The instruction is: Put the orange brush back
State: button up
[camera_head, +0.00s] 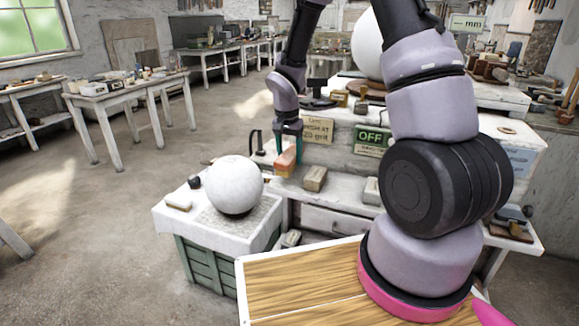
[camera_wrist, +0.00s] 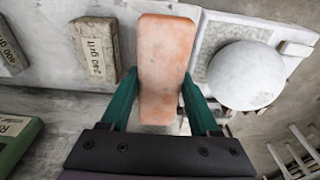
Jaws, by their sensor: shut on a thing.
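The orange brush (camera_head: 286,164) is a long, blocky thing with a worn orange face; I cannot make out bristles. My gripper (camera_head: 287,148) is shut on it and holds it near the front of the white workbench (camera_head: 333,222). In the wrist view the orange brush (camera_wrist: 163,60) lies between the teal fingers of my gripper (camera_wrist: 159,78) and extends past their tips. Its underside is hidden, and I cannot tell whether it touches the bench.
A tan block (camera_head: 315,178), marked 240 grit in the wrist view (camera_wrist: 96,50), lies right of the brush. A white plaster sphere (camera_head: 233,185) rests on a cloth-covered green crate (camera_head: 212,266) at left. A wooden tabletop (camera_head: 300,280) is in front. Open floor lies left.

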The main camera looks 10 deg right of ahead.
jog(key=shift+f, duration=1.8)
jog(key=o, duration=1.2)
jog(key=shift+f, duration=0.1)
